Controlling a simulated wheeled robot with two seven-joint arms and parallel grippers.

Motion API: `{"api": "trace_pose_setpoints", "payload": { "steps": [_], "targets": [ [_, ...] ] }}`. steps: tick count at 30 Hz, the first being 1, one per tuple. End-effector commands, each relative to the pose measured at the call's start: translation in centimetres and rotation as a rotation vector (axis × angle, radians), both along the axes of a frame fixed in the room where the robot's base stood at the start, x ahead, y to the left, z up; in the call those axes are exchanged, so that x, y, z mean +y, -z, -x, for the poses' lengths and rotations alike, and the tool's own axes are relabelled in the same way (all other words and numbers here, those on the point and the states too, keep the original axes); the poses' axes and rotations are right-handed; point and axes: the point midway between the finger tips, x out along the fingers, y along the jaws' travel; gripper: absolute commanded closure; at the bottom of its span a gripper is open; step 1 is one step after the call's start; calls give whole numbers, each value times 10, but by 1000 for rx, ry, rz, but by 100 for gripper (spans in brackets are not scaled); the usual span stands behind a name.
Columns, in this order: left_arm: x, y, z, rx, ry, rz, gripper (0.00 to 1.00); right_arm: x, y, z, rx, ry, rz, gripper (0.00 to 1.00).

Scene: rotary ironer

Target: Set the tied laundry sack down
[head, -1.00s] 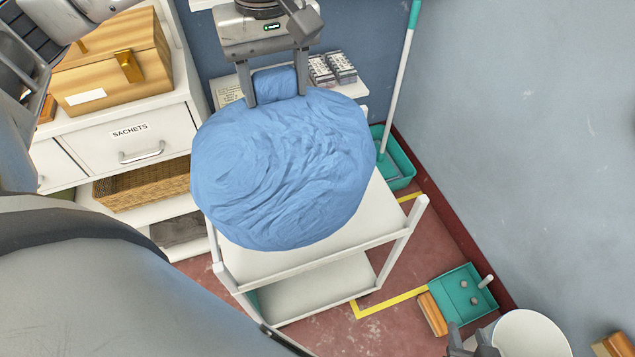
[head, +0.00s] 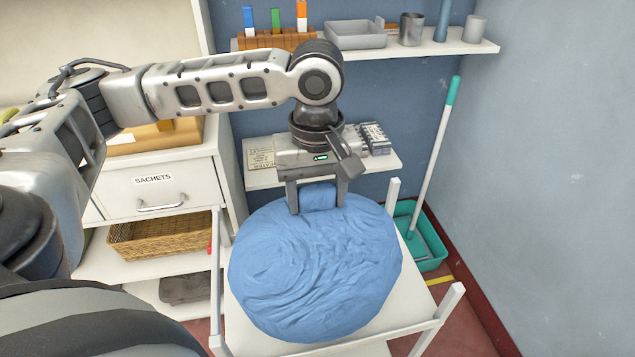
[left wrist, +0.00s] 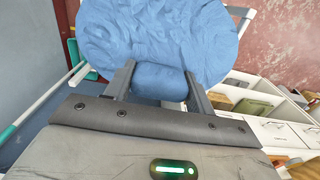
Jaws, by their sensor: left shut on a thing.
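The tied laundry sack (head: 315,272) is a big round blue bundle with a short tied neck at its top. My left gripper (head: 319,208) is shut on the neck, one finger on each side of it. The sack is over the top shelf of a white trolley (head: 405,315); I cannot tell whether it touches the shelf. In the left wrist view the sack (left wrist: 155,40) fills the top middle, beyond the fingers of my left gripper (left wrist: 158,82). My right gripper is not in view.
A white cabinet (head: 160,187) labelled SACHETS, with a wicker basket (head: 160,235) below, stands left of the trolley. A small wall shelf (head: 378,160) with small boxes is behind. A teal mop bucket (head: 425,245) is on the right. Trolley corner posts rise around the sack.

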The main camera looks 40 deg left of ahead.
Motion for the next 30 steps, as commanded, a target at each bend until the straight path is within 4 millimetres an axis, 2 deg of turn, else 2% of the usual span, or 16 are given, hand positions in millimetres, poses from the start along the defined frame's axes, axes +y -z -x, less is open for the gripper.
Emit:
{"api": "trace_pose_setpoints", "payload": {
  "steps": [5, 13, 25, 26, 27, 30],
  "targets": [
    [0, 7, -1, -7, -1, 2, 100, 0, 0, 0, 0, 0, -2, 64],
    [0, 37, -1, -6, -1, 1, 100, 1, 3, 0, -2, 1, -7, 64],
    [0, 41, -1, -6, 0, 2, 100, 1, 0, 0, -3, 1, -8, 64],
    [0, 43, 0, -1, 0, 1, 37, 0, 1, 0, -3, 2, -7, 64],
    [0, 43, 0, -1, 0, 1, 26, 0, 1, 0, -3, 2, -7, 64],
    [0, 43, 0, -1, 0, 1, 24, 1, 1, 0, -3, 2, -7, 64]
  ]
}}
